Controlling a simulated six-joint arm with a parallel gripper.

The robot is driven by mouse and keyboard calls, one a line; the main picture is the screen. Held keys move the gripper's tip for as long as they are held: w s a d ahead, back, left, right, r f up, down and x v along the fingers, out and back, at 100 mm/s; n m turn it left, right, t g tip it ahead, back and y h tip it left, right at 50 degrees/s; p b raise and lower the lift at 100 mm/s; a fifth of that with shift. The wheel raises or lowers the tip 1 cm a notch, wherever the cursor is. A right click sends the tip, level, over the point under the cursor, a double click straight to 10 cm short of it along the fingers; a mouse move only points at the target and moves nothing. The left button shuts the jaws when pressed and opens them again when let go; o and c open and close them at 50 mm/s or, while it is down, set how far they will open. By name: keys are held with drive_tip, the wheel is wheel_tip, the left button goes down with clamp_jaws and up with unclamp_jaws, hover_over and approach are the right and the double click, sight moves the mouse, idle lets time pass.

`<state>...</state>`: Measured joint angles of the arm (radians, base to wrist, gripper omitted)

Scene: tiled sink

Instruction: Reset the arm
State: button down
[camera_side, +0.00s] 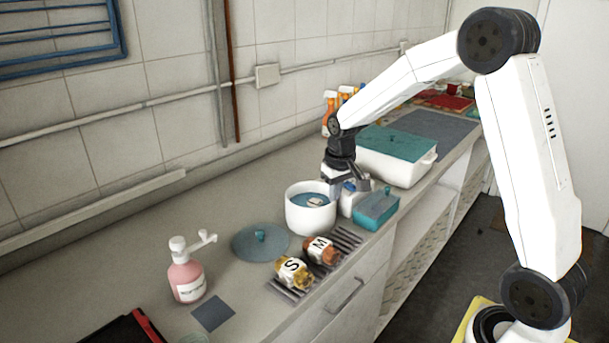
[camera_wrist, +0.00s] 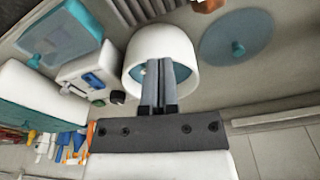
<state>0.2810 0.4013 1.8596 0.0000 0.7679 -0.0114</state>
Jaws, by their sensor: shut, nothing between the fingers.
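My gripper (camera_side: 350,188) is shut with nothing between its fingers. In the side view it hangs low over the counter, beside the right edge of a white pot (camera_side: 311,218) and partly in front of a white box-like item. In the wrist view the closed fingertips (camera_wrist: 158,68) overlap the pot (camera_wrist: 182,45); I cannot tell whether they touch it. The pot has no lid on and shows blue inside. My arm is bent, reaching in from the right.
A teal lid (camera_side: 260,242) lies left of the pot. Two jars marked S (camera_side: 291,272) and M (camera_side: 320,251) lie on a rack. A teal-lidded box (camera_side: 376,209) and a larger white container (camera_side: 398,155) stand to the right. A pink soap bottle (camera_side: 187,277) stands at left.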

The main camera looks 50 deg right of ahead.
drive_tip(key=s+a+f+n+t, duration=0.1)
drive_tip(key=s+a+f+n, duration=0.2)
drive_tip(key=s+a, duration=0.9)
drive_tip(key=s, duration=0.3)
drive_tip(key=shift+s+a+f, duration=0.2)
drive_tip(key=shift+a+f, duration=0.05)
drive_tip(key=shift+a, duration=0.05)
